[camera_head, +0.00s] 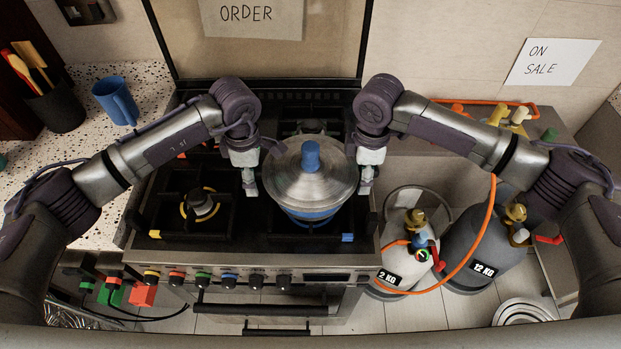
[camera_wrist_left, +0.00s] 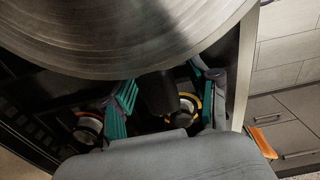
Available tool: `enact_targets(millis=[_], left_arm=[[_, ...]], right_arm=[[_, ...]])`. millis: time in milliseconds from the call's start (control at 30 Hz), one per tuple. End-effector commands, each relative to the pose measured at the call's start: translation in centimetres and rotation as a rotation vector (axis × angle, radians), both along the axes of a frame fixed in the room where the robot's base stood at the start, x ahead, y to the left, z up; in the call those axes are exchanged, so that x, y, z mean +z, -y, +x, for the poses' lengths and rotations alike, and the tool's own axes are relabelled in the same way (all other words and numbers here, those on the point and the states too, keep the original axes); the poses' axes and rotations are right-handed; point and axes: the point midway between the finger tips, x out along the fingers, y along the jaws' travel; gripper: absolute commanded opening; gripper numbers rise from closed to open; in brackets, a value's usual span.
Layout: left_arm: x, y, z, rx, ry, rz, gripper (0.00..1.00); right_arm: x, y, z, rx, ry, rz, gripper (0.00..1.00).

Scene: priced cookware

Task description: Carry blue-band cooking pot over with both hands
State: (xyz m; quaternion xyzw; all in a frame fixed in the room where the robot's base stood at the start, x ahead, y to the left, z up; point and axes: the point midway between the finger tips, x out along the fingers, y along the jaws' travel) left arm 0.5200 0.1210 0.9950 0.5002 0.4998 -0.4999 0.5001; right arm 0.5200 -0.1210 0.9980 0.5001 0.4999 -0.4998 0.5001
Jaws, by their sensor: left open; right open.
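The cooking pot (camera_head: 315,196) stands on the stove's front right burner. It has a metal lid (camera_head: 290,180) with a blue knob (camera_head: 310,155) and a blue band low on its side. My left gripper (camera_head: 263,169) is open at the pot's left side. In the left wrist view the pot's lid (camera_wrist_left: 110,40) fills the top, and a dark handle (camera_wrist_left: 160,95) sticks out between the open fingers of my left gripper (camera_wrist_left: 164,84). My right gripper (camera_head: 358,170) is open at the pot's right side. The right handle is hidden or too small to make out.
The front left burner (camera_head: 200,204) with a yellow ring is empty. A blue mug (camera_head: 116,100) and a dark utensil holder (camera_head: 56,106) stand on the left counter. Gas cylinders (camera_head: 478,245) with an orange hose (camera_head: 476,240) stand right of the stove.

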Motion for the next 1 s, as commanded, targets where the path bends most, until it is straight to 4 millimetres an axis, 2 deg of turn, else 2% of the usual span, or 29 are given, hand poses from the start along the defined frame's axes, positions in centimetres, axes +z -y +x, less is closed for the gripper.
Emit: enact_targets(millis=[33, 67, 400, 1000], left_arm=[[0.01, 0.01, 0.0, 0.0, 0.0, 0.0, 0.6], [0.01, 0.0, 0.0, 0.0, 0.0, 0.0, 0.55], [0.04, -0.01, 0.01, 0.0, 0.0, 0.0, 0.0], [0.65, 0.01, 0.09, 0.001, 0.003, -0.002, 0.0]], right_arm=[[0.0, -0.01, -0.01, 0.0, 0.0, 0.0, 0.6], [0.01, -0.02, -0.01, 0.0, 0.0, 0.0, 0.55], [0.04, -0.02, -0.01, 0.0, 0.0, 0.0, 0.0], [0.64, -0.05, 0.07, 0.0, 0.002, 0.002, 0.0]])
